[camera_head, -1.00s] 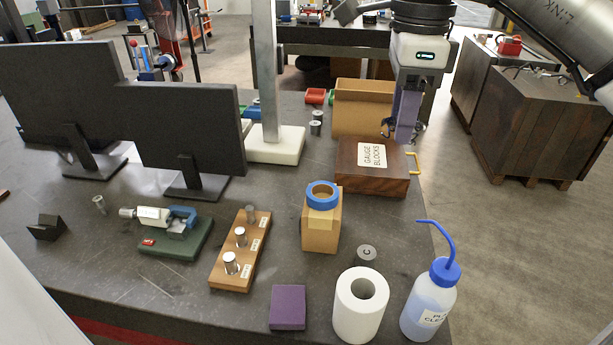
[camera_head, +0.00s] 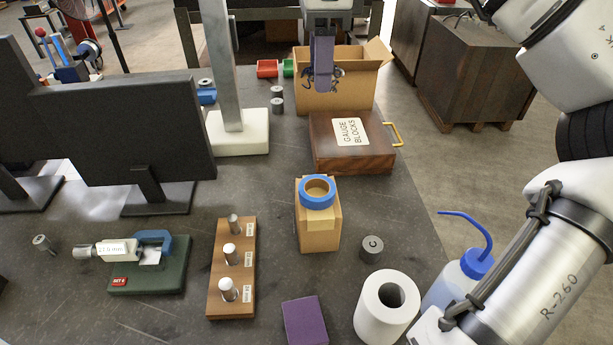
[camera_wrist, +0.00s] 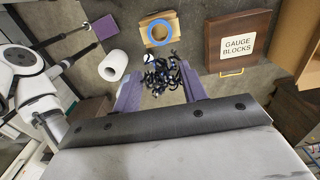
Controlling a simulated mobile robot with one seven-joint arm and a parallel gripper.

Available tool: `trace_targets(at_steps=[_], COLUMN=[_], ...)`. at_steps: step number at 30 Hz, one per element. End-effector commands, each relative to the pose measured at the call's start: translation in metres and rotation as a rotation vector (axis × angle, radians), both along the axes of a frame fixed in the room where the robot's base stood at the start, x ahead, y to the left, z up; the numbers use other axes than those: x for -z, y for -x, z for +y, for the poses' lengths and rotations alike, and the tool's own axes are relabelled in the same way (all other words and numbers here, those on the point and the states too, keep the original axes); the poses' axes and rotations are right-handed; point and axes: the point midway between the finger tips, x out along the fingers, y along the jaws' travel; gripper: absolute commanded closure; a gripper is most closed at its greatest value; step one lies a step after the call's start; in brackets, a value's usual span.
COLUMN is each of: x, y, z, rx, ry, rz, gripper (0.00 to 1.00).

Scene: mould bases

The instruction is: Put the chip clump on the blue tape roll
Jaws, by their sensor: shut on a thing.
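The chip clump, a tangle of dark curly shavings, shows in the wrist view (camera_wrist: 165,76) between the purple fingers of my gripper (camera_wrist: 161,84). My gripper is shut on it. In the head view, curls of the clump (camera_head: 337,78) stick out on both sides of my gripper (camera_head: 322,86), which appears in front of the open cardboard box. The blue tape roll (camera_head: 317,191) lies flat on top of a small tan box (camera_head: 318,232), nearer the camera than my gripper. In the wrist view the tape roll (camera_wrist: 151,41) appears just beyond the clump, apart from it.
A wooden gauge block case (camera_head: 330,157) stands behind the tape roll, before the cardboard box (camera_head: 360,98). A white paper roll (camera_head: 366,318), a grey cylinder (camera_head: 372,248), a wash bottle (camera_head: 466,279) and a pin stand (camera_head: 219,291) surround the tan box. A white-based column (camera_head: 235,140) stands left.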

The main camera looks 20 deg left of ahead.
Motion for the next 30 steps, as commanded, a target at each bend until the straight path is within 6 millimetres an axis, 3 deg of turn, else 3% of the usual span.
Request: trace_targets(at_steps=[5,9,18,30], x=[0.035,0.078,0.136,0.163], y=[0.0,0.0,0.0,0.0], z=[-0.001,0.0,0.0,0.0], rx=[-0.003,-0.001,0.0,-0.001], ry=[0.001,0.0,0.0,0.0], rz=[0.005,0.001,0.001,0.0], gripper=[0.8,0.8,0.8,0.8])
